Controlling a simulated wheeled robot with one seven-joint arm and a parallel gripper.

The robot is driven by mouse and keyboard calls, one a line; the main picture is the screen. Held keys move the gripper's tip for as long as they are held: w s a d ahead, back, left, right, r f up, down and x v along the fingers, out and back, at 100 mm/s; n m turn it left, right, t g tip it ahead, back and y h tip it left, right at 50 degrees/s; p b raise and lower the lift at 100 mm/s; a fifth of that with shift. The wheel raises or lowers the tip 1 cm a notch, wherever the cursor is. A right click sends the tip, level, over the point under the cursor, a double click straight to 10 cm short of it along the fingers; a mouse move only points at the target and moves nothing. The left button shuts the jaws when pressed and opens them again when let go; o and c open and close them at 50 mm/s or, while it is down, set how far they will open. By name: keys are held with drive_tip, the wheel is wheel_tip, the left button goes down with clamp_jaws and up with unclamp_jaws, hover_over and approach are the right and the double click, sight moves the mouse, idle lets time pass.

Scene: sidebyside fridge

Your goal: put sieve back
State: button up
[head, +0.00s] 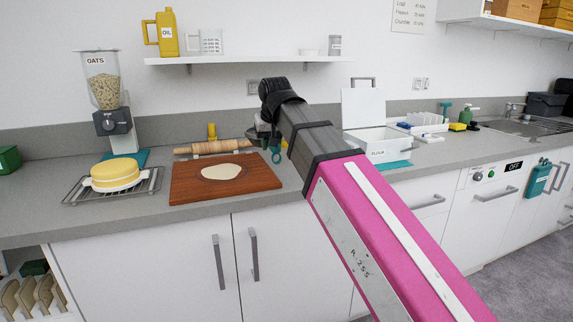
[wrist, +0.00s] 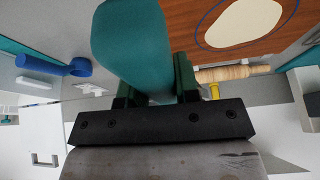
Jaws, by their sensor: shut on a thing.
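My gripper (wrist: 155,95) is shut on a thick teal handle (wrist: 130,45), which looks like the sieve's. The handle rises between the dark green fingers. No mesh or rim of the sieve can be made out. In the head view my gripper (head: 263,132) is mostly hidden behind my arm, above the counter just right of the wooden board (head: 190,191). A small teal part (head: 276,156) shows below it.
Flat dough (head: 222,172) lies on the board, with a rolling pin (head: 213,147) behind. A flour box (head: 379,140), lid raised, stands right of my arm. Left are a yellow cake-like round (head: 116,175) on a rack and an oats dispenser (head: 104,85). A shelf (head: 250,60) hangs above.

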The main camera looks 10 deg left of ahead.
drive_tip(key=w+d+f, duration=0.1)
drive_tip(key=w+f, duration=0.1)
drive_tip(key=w, duration=0.1)
drive_tip(key=w+d+f, duration=0.2)
drive_tip(key=w, duration=0.1)
drive_tip(key=w+d+f, duration=0.2)
drive_tip(key=w, duration=0.1)
drive_tip(key=shift+w+f, duration=0.2)
drive_tip(key=shift+w, duration=0.05)
drive_tip(key=shift+f, duration=2.05)
drive_tip(key=o, duration=1)
